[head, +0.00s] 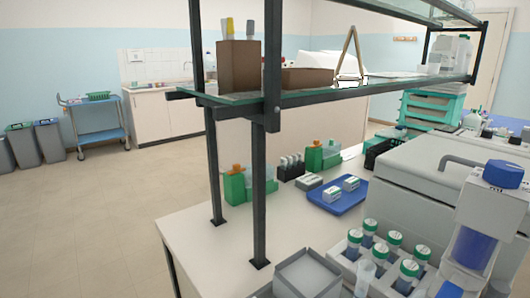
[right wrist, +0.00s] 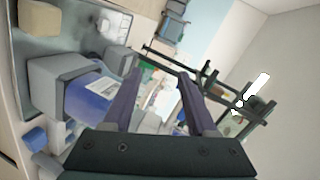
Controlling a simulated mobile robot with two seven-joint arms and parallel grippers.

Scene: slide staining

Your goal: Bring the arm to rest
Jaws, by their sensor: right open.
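My right gripper (right wrist: 157,80) shows in the right wrist view with its two dark fingers spread apart. Nothing is held between them. Past the fingertips, the shelf frame and blurred bench items show in the background. A grey and blue body (right wrist: 92,98) is close on the left of the fingers; I cannot tell whether they touch. In the head view I cannot make out either gripper. My left gripper is in neither view.
A glass shelf (head: 375,82) on dark posts (head: 258,200) spans above. Open floor (head: 90,220) lies left.

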